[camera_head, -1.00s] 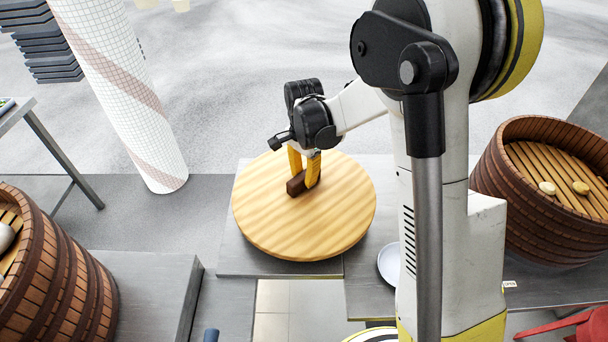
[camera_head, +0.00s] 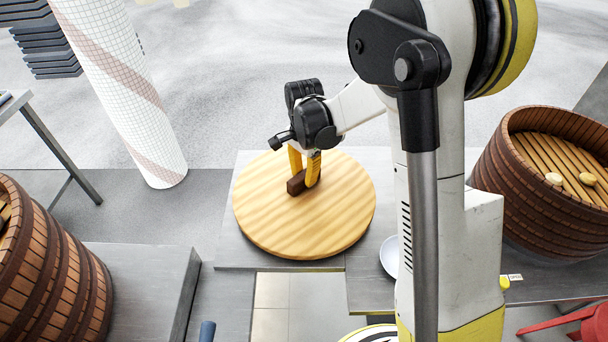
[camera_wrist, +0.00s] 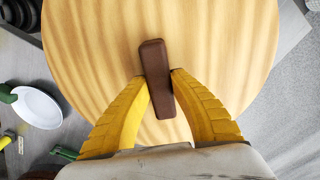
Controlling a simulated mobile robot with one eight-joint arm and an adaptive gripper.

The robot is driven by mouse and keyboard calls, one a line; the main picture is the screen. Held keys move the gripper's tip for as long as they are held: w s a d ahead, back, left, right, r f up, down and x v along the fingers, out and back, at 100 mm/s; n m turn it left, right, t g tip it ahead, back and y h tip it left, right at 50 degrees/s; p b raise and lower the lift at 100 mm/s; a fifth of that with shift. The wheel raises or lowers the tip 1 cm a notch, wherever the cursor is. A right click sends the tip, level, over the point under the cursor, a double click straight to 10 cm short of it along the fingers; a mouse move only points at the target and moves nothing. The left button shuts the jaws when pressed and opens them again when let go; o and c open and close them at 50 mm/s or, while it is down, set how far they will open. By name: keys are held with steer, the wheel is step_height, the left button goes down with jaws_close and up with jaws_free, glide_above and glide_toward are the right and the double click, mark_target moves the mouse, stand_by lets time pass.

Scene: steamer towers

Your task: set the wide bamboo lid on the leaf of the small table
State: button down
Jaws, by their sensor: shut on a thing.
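The wide bamboo lid (camera_head: 270,215) is a round, pale striped wooden disc with a dark brown bar handle (camera_head: 296,183) on top. My gripper (camera_head: 304,180) has its yellow fingers shut on the handle from above. In the wrist view the fingers press both sides of the handle (camera_wrist: 156,75), with the lid (camera_wrist: 90,50) filling most of the picture. The lid looks level over the grey leaf of the small table (camera_head: 236,255), covering much of it. I cannot tell whether the lid touches the leaf or hangs just above it.
A steamer tower (camera_head: 45,275) stands at the left on a grey counter (camera_head: 150,285). An open steamer with pale buns (camera_head: 530,225) stands at the right. A white plate (camera_head: 389,256) lies beside my arm. A tiled pillar (camera_head: 125,95) rises behind at the left.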

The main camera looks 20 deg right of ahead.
steer(key=shift+f+b, duration=0.3)
steer(key=shift+f, duration=0.1)
steer(key=c, duration=1.2)
jaws_free()
step_height(320, 180, up, 12)
steer(key=shift+r, duration=0.1)
